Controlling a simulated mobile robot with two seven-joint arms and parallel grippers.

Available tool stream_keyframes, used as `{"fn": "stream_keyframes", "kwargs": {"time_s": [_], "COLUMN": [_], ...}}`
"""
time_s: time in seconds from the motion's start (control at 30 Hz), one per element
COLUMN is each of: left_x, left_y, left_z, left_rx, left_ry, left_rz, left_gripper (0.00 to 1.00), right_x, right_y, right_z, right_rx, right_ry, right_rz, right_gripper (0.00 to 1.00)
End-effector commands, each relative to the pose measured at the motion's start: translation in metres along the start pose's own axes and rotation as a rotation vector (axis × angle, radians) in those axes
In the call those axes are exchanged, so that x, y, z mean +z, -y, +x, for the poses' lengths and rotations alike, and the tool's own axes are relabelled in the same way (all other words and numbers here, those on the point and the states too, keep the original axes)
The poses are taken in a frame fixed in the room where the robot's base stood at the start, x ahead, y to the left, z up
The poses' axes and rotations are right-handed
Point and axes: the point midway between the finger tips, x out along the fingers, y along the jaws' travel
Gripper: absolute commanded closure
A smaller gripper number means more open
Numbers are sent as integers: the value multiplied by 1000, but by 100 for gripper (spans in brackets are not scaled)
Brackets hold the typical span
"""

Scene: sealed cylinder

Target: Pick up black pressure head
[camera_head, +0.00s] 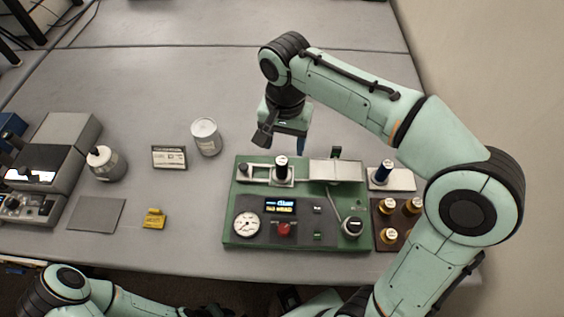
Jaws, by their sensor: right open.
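A black cylindrical piece with a pale top, which looks like the black pressure head (282,164), stands upright in a metal bracket at the back left of the green test panel (236,215). My right gripper (282,140) is open above and just behind it, fingers pointing down, one on each side of it in the picture. The gripper looks empty and apart from the piece. Its exact height above the panel is hard to tell. Part of my left arm shows at the bottom left; its gripper is not clearly visible.
The panel carries a gauge (247,224), a red button (284,229) and a round knob (352,227). The table behind is clear.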

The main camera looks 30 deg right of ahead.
Motion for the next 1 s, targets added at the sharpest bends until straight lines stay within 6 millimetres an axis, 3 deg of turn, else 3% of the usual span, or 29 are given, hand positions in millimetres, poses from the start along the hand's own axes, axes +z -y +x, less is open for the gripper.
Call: {"fn": "stream_keyframes", "kwargs": {"time_s": [0.1,0.23,0.47,0.8,1.0], "left_x": [3,4,4,5,5], "left_y": [4,6,6,8,8], "left_z": [8,12,13,17,17], "left_rx": [-2,-2,-2,-3,-3], "left_ry": [5,7,7,9,9], "left_rz": [-2,-3,-2,-3,-3], "left_gripper": [57,57,57,57,57], "right_x": [0,0,-1,-5,-5], "right_y": [-1,0,2,8,8], "right_z": [28,48,64,108,110], "right_rx": [5,3,2,2,0], "right_ry": [3,3,2,1,0], "right_rz": [1,0,0,0,0], "right_gripper": [37,37,37,37,37]}}
